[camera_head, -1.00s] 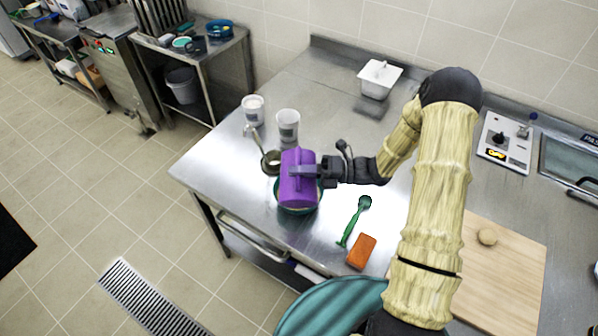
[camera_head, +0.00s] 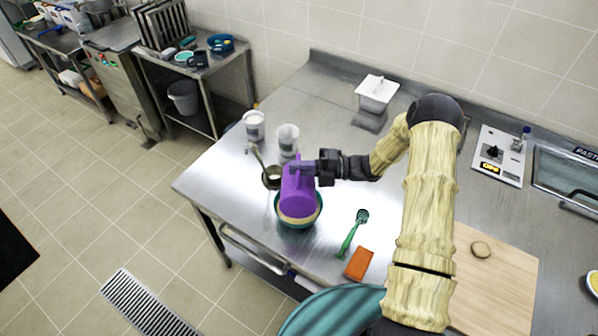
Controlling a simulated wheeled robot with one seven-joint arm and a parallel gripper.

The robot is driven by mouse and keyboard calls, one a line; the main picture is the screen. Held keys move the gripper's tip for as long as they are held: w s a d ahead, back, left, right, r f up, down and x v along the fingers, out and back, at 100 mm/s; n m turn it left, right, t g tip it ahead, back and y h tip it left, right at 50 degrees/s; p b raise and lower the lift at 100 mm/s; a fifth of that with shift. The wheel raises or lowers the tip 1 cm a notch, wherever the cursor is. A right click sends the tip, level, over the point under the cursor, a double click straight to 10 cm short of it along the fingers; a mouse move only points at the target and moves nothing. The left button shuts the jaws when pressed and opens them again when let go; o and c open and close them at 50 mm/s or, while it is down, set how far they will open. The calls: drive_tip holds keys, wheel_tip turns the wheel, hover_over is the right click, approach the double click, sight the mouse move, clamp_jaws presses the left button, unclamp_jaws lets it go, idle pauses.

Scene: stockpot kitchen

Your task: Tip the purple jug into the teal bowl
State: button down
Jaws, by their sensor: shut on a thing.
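The purple jug (camera_head: 296,192) is in my gripper (camera_head: 312,169), which is shut on it, apparently at its handle. The jug is tilted, its lower end over the teal bowl (camera_head: 317,217) on the steel table. The bowl's near rim shows below the jug, with something tan inside. The jug hides the bowl's far part. I cannot tell whether jug and bowl touch, or whether anything is flowing.
A metal ladle (camera_head: 271,178) lies just behind the bowl, with two white cups (camera_head: 288,140) further back. A green brush-like tool (camera_head: 353,232) and an orange block (camera_head: 358,263) lie to the right. A wooden board (camera_head: 495,285) is further right.

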drive_tip(key=shift+w+r+m+p, duration=0.4)
drive_tip(key=shift+w+m, duration=0.2)
drive_tip(key=shift+w, duration=0.25)
drive_tip(key=shift+w+d+r+m, duration=0.1)
drive_tip(key=shift+w+m, duration=0.65)
drive_tip(key=shift+w, duration=0.4)
drive_tip(key=shift+w+r+m, duration=0.1)
drive_tip(key=shift+w+m, duration=0.65)
drive_tip(key=shift+w, duration=0.4)
drive_tip(key=shift+s, duration=0.1)
idle(0.4)
